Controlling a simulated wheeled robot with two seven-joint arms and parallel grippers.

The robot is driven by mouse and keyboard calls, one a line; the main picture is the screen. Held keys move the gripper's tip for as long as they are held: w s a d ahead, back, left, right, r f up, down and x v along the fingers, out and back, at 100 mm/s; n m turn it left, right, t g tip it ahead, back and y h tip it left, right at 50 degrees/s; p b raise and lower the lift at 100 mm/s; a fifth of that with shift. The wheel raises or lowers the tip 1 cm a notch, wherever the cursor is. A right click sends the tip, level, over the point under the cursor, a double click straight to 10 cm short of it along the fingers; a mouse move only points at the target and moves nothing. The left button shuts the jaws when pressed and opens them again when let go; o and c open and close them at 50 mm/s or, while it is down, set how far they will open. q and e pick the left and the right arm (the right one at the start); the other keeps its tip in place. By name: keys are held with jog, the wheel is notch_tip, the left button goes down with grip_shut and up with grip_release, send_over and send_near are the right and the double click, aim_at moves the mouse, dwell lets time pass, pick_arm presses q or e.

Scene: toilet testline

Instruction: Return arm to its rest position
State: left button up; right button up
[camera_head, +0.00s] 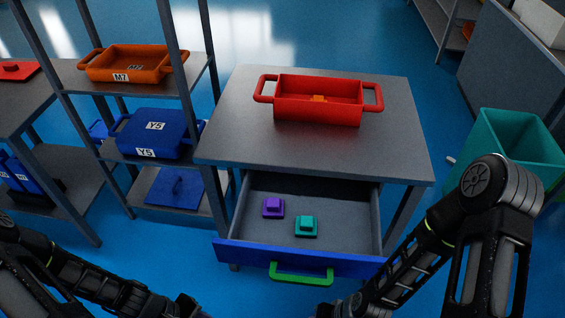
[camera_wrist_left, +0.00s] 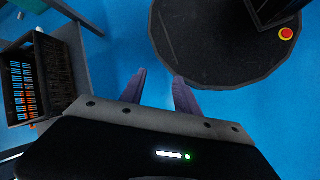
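My left arm (camera_head: 85,280) comes in low from the left in the head view, with its gripper end (camera_head: 188,306) at the bottom edge. In the left wrist view my left gripper (camera_wrist_left: 160,82) has its two fingers apart, with only blue floor between them. My right arm (camera_head: 435,240) reaches down and left from the right side of the head view. Its gripper end (camera_head: 335,310) is cut off at the bottom edge, below the drawer's green handle (camera_head: 301,274), and its fingers cannot be made out.
The grey table (camera_head: 235,120) bears a red bin (camera_head: 318,110) holding a small orange piece. Its blue-fronted drawer (camera_head: 240,253) is pulled out, with a purple (camera_head: 273,207) and a teal piece (camera_head: 306,226) inside. Shelves with bins stand left; a teal bin (camera_head: 510,140) stands right.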

pick_arm(q)
jog(key=w+d+m+y, duration=0.2)
jog(key=d+m, duration=0.7)
jog(key=d, duration=0.5)
jog(key=shift+w+d+r+t, duration=0.3)
jog(key=shift+w+d+r, duration=0.05)
jog(key=shift+d+r, duration=0.1)
